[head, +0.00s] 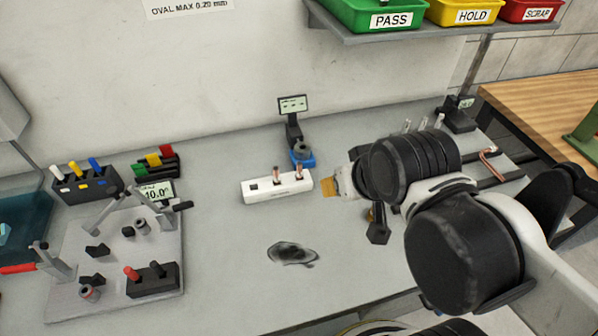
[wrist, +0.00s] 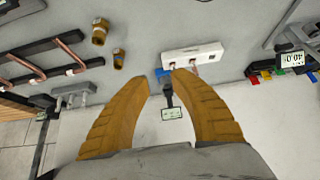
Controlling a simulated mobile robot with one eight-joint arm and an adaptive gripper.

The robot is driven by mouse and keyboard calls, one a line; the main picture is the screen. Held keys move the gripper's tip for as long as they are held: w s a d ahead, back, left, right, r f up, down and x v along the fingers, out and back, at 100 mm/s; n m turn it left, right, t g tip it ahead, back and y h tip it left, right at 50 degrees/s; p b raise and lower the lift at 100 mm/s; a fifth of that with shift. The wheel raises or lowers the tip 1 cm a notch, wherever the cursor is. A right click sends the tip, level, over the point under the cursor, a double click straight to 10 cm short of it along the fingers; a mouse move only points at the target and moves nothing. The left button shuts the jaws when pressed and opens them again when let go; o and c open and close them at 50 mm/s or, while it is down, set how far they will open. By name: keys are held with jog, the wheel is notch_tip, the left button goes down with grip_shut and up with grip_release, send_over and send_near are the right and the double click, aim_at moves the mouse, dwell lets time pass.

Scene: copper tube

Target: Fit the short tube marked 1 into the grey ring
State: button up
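Two short copper tubes, a left one (head: 276,174) and a right one (head: 299,172), stand upright in a white block (head: 262,194) on the bench. I cannot read which is marked 1. A grey ring (head: 302,148) sits on a blue base (head: 303,161) just behind the block, below a small display. My gripper (head: 335,184) is to the right of the block. In the wrist view its two orange fingers (wrist: 174,80) are wide apart with nothing held. The white block (wrist: 193,54) shows beyond the fingertips, and the blue base (wrist: 161,73) is partly visible.
A display on a stand (head: 293,104) rises behind the ring. A fixture plate (head: 115,255) with clamps and dark blocks fills the bench's left. Bent copper pipe (head: 490,160) is at the right. The front middle is mostly clear.

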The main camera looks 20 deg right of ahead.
jog(key=shift+o, duration=1.3)
jog(key=n+g+p, duration=0.2)
jog(key=g+p, duration=0.5)
jog(key=p, duration=0.1)
send_over(299, 164)
jog(key=shift+s+d+f, duration=0.1)
jog(key=shift+d+f, duration=0.05)
jog(key=shift+f, duration=0.45)
jog(key=shift+d+f, duration=0.1)
jog(key=shift+f, duration=0.8)
jog(key=f+b, duration=0.1)
jog(key=f, duration=0.4)
jog(key=f+b, duration=0.2)
jog(key=f, duration=0.4)
jog(key=shift+w+a, duration=0.2)
grip_shut()
